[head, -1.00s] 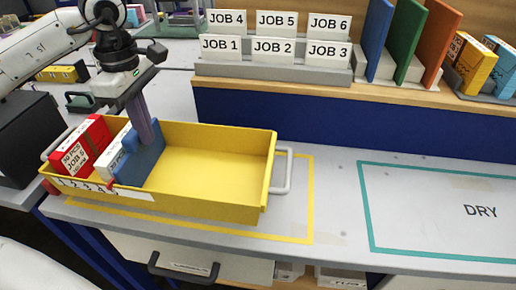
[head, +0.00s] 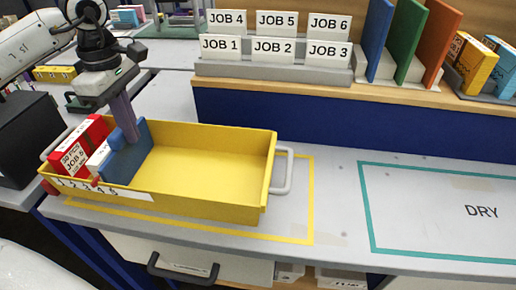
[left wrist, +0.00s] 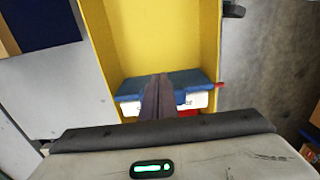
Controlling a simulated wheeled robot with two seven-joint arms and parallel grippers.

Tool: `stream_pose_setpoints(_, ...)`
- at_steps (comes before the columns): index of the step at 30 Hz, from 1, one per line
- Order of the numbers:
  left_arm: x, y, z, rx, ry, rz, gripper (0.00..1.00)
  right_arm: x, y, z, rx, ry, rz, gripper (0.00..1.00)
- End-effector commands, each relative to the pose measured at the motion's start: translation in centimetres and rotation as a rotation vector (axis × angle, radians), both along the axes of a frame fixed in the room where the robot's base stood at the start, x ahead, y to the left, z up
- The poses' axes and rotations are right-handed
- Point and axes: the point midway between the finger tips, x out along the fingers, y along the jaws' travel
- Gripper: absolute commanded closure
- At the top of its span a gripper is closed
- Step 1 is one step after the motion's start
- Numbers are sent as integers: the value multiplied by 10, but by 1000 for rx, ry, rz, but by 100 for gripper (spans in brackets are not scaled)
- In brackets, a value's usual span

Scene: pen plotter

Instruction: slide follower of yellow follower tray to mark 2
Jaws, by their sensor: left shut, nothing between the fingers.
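The yellow follower tray (head: 208,170) stands on the grey bench, inside a yellow outline. A numbered scale strip (head: 100,187) runs along the left part of its front wall. The blue follower (head: 128,155) stands upright across the tray in its left part. A white box (head: 98,158) and a red box (head: 78,152) stand left of it. My left gripper (head: 130,138) is shut and empty, its fingers pointing down against the follower's right side. In the left wrist view the fingers (left wrist: 158,98) overlap the blue follower (left wrist: 190,80). The exact mark at the follower cannot be read surely. My right gripper is not in view.
The tray's right part is empty. A white handle (head: 284,172) sticks out at its right end. A teal outline marked DRY (head: 440,210) lies clear to the right. Job cards (head: 275,48) and coloured boards (head: 408,40) stand on the raised shelf behind.

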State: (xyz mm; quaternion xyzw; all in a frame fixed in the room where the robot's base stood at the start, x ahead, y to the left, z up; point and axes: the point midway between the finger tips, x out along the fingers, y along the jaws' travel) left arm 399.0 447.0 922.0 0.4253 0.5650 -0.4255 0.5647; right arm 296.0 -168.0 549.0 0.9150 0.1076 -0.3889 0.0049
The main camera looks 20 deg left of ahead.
Motion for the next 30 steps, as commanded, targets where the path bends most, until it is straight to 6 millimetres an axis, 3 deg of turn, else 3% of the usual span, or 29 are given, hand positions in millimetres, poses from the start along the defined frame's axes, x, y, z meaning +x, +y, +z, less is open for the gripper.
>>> stream_pose_setpoints(30, -9, 31, 0, 5, 0, 6, 100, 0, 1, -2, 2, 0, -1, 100)
